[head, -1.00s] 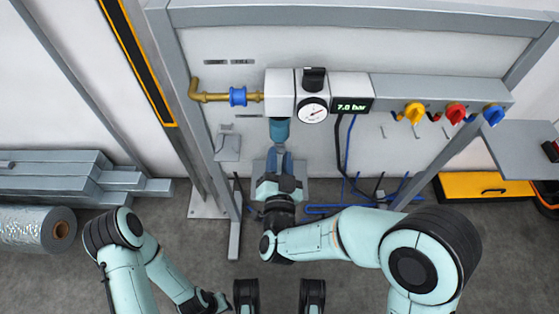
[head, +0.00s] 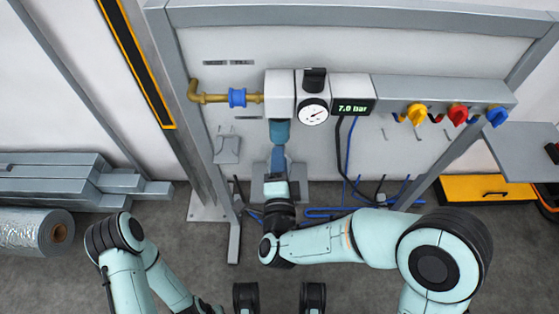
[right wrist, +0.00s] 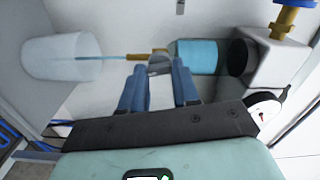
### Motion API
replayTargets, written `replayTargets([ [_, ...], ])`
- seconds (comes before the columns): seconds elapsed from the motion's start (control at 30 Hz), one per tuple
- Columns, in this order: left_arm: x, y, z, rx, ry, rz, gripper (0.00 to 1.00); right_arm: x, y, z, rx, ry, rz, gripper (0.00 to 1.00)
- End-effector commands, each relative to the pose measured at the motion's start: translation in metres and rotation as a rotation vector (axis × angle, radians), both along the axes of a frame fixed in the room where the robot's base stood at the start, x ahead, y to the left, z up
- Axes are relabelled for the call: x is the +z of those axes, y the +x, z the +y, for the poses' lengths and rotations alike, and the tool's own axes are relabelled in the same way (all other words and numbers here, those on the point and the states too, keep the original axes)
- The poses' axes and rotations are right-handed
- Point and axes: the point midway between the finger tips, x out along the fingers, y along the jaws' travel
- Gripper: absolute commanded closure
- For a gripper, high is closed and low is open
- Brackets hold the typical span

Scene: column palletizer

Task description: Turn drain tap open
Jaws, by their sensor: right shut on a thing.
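The blue bowl (head: 280,131) hangs under the white panel unit and also shows in the right wrist view (right wrist: 197,57). A thin blue line, stream or tube, runs from the tap into a translucent cup (right wrist: 60,66).
A dial gauge (head: 313,112) and a display (head: 353,107) reading 7.0 bar are beside the bowl. Yellow (head: 416,115), red (head: 458,115) and blue (head: 496,116) knobs are at right. Cables hang below the panel. A film roll (head: 35,233) lies at left.

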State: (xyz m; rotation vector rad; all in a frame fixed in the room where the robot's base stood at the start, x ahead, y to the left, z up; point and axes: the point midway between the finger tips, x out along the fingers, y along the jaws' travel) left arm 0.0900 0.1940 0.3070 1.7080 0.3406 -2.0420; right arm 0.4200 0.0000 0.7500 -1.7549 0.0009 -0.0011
Motion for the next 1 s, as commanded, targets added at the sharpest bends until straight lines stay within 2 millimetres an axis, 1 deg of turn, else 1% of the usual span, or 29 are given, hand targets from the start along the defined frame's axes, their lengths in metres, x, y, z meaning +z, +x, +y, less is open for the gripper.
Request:
replayTargets([
  [0.2,0.0000,0.0003,-0.0001,0.000,0.000,-0.001,0.57,-0.0016,-0.0009,0.0016,0.005,0.112,0.005,1.00],
  [0.4,0.0000,0.0004,0.0000,0.000,0.000,-0.001,0.57,-0.0017,-0.0008,0.0014,0.005,0.167,0.006,1.00],
  [0.9,0.0000,0.0004,0.0000,0.000,0.000,-0.001,0.57,-0.0015,-0.0011,0.0021,0.007,0.184,0.005,1.00],
  [0.93,0.0000,0.0004,0.0000,0.000,0.000,-0.001,0.57,-0.0015,-0.0011,0.0021,0.007,0.184,0.005,0.66],
  [0.97,0.0000,0.0004,0.0000,0.000,0.000,-0.001,0.57,-0.0015,-0.0011,0.0021,0.007,0.184,0.005,0.56],
  [1.0,0.0000,0.0004,0.0000,0.000,0.000,-0.001,0.57,-0.0014,-0.0010,0.0020,0.006,0.184,0.005,0.44],
])
